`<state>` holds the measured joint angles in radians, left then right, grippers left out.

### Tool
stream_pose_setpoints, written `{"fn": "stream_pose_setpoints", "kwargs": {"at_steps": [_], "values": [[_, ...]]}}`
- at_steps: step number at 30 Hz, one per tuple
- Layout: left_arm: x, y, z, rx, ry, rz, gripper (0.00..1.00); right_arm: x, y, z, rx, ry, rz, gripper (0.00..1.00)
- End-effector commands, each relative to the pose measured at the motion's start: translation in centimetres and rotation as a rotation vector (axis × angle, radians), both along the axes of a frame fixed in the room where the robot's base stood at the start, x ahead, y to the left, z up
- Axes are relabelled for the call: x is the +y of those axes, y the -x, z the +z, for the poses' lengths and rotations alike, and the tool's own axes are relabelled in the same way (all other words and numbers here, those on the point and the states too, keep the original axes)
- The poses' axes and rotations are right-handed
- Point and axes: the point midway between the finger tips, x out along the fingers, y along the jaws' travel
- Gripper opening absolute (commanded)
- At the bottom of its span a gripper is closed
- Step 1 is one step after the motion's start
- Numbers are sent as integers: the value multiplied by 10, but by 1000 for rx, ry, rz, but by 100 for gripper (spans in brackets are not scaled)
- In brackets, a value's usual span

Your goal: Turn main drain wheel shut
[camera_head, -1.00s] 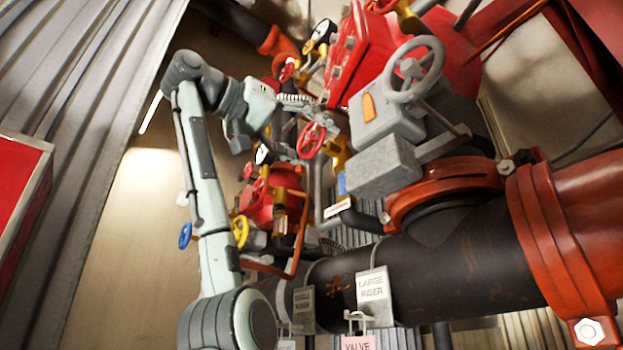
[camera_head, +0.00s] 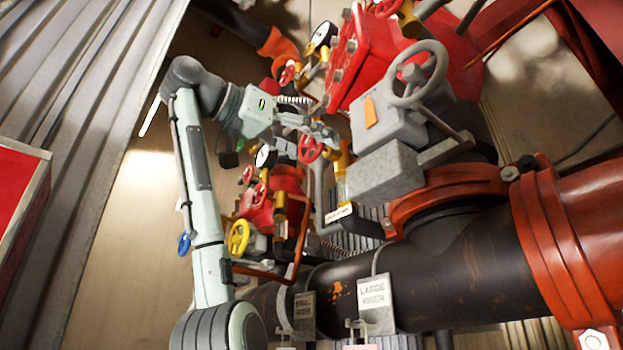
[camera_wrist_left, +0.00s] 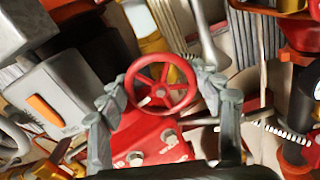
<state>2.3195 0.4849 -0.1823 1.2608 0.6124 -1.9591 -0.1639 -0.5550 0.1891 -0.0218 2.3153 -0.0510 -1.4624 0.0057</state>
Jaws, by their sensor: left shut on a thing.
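A small red spoked handwheel (camera_wrist_left: 161,92) sits in the middle of the left wrist view, and the head view shows it (camera_head: 309,150) on the pipework left of a grey box. My left gripper (camera_wrist_left: 162,88) has one finger at each side of the wheel's rim and is shut on it. In the head view the left gripper (camera_head: 318,133) reaches in from the left, partly over the wheel's top. The wheel's mounting is partly hidden. My right gripper is in neither view.
A large grey handwheel (camera_head: 417,73) and grey box (camera_head: 385,173) stand close at the right. A black pipe (camera_head: 440,275) crosses the bottom. A corrugated metal wall (camera_head: 75,110) is at left.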

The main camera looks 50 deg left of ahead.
Motion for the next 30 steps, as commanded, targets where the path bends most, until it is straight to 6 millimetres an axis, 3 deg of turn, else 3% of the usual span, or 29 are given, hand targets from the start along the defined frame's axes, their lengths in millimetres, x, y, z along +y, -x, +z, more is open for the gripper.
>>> {"fn": "stream_pose_setpoints", "kwargs": {"at_steps": [9, 10, 15, 25, 30], "values": [[0, 0, -1, 3, -5, 0, 36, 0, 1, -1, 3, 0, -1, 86], [0, 0, -1, 3, -5, 0, 68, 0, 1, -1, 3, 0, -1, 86], [0, 0, -1, 2, -3, 0, 86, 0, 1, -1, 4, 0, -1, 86], [0, 3, 0, -1, -2, 1, 86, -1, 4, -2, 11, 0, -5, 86], [3, 24, 1, -5, 0, 2, 86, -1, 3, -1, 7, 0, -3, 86]]}}
